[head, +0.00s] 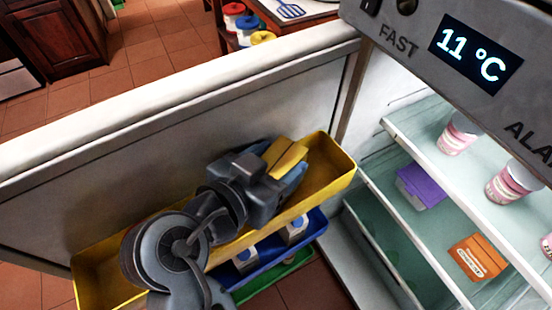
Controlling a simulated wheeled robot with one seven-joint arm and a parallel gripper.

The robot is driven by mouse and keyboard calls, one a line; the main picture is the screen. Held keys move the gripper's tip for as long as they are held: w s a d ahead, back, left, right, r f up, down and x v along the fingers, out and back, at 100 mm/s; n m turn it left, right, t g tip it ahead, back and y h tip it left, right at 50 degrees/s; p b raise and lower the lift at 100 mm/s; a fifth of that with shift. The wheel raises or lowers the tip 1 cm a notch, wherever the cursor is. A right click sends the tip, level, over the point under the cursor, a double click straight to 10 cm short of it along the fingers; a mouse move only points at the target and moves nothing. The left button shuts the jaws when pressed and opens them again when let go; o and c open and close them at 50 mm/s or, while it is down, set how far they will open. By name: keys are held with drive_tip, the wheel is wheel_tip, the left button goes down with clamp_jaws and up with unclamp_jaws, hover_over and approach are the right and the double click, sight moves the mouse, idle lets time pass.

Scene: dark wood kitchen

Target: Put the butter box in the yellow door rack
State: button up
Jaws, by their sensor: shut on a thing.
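The yellow door rack (340,170) is the top rack on the inside of the open fridge door. My gripper (280,165) is over the right half of this rack, low and close to its opening. It is shut on a small yellow box (288,156), which I take to be the butter box. The box is tilted and sits at the rack's opening. My gripper and arm hide its lower part and much of the rack. Whether the box touches the rack floor cannot be told. Something blue (296,178) shows beside the box.
A blue rack (318,222) with cartons and a green rack (285,272) are below. Fridge shelves at right hold pink-and-white cups (458,136), a purple box (420,186) and an orange box (477,257). The white door edge (180,105) runs behind my arm.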

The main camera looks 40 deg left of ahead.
drive_tip(key=shift+f, duration=0.15)
drive_tip(key=o, duration=1)
drive_tip(key=shift+c, duration=0.2)
drive_tip(key=shift+r, duration=0.25)
drive_tip(key=v, duration=1.2)
drive_tip(key=shift+r, duration=0.3)
